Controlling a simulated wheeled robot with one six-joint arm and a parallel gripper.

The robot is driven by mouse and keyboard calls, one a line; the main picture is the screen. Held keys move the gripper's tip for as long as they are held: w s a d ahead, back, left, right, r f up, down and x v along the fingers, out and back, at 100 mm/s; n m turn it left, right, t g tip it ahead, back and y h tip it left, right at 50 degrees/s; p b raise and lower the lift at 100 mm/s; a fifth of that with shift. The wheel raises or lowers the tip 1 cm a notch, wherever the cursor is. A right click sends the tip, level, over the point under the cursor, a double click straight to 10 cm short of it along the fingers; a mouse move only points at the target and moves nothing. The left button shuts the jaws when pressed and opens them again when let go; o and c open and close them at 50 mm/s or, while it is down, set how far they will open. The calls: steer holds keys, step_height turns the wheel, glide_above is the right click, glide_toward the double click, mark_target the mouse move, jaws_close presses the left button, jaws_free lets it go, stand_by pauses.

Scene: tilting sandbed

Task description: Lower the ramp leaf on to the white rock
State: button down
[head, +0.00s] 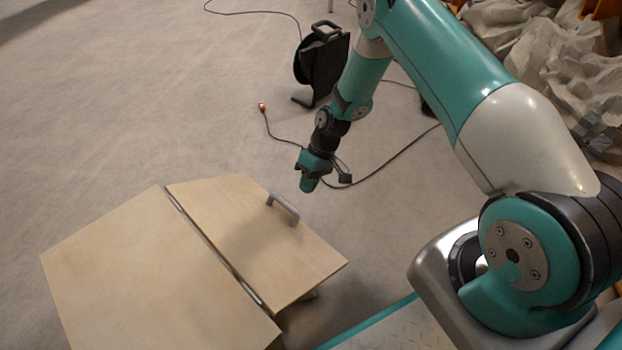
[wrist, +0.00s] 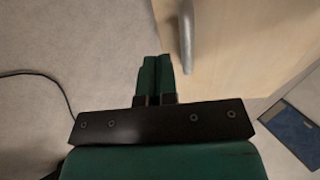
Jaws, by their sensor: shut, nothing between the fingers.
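The ramp leaf (head: 235,215) is a pale plywood panel, joined along a metal hinge line to a larger plywood panel (head: 140,265) on its left. Its near right edge stands off the floor, with shadow beneath. A grey bar handle (head: 284,209) is fixed near its far right edge. My gripper (head: 308,186) is shut and empty, pointing down just beyond the handle and apart from it. In the wrist view, the closed fingers (wrist: 155,75) are left of the handle (wrist: 187,45), near the leaf's edge (wrist: 160,25). I cannot make out the white rock for certain; a small greyish thing (head: 311,295) shows under the leaf.
A black cable reel (head: 321,62) stands on the floor behind my gripper. Its dark cable (head: 395,153) loops over the floor near my gripper. Crumpled pale material (head: 545,50) lies at the upper right.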

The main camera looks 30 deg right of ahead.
steer(key=b+x, duration=0.3)
steer(key=x, duration=0.5)
steer(key=shift+b, duration=0.4)
